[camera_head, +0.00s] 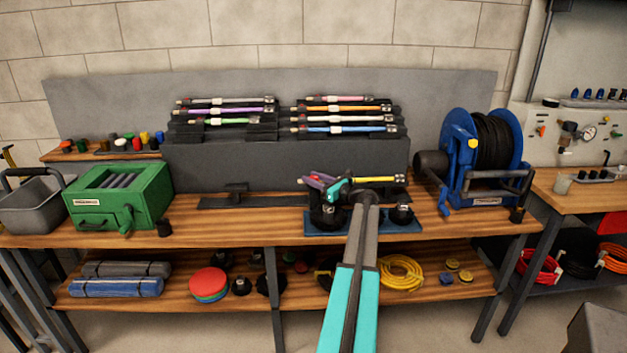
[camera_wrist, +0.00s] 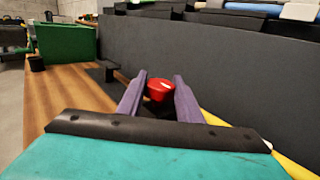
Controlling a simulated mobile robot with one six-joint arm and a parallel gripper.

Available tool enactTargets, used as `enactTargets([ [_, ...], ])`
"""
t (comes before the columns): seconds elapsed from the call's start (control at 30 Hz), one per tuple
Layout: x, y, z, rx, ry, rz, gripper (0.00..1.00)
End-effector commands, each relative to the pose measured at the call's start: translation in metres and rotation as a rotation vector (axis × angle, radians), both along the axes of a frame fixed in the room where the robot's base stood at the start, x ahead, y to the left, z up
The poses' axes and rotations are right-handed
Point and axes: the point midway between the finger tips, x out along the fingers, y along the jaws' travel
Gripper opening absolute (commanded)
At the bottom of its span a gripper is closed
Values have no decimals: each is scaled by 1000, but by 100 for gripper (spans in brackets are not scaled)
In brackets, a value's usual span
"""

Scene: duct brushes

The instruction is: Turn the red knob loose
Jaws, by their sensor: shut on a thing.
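The red knob (camera_wrist: 161,89) sits between the two purple fingers of my gripper (camera_wrist: 160,86) in the wrist view, and the gripper is shut on it. In the head view my gripper (camera_head: 318,183) is at the left end of a yellow rod (camera_head: 378,179), above a blue base (camera_head: 390,229) with black supports on the bench. The red knob is small there, at the rod's left end, and mostly hidden by the fingers. The yellow rod also shows at the lower right of the wrist view (camera_wrist: 292,167). I cannot tell how far the knob is turned.
A dark rack (camera_head: 285,163) with several coloured rods stands behind. A green box with a crank (camera_head: 120,196) and a grey basket (camera_head: 30,208) are at the left. A blue hose reel (camera_head: 484,155) stands at the right.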

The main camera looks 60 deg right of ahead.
Motion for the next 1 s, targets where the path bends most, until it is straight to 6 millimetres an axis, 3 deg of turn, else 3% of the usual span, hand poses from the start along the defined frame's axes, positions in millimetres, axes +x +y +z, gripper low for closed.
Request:
enactTargets([
  [0.07,0,0,0,0,0,-1,10],
  [0.1,0,0,0,0,0,-1,36],
  [0.2,0,0,0,0,0,-1,51],
  [0.67,-6,1,0,0,0,-2,51],
  [1.0,-46,7,-1,0,0,-4,51],
])
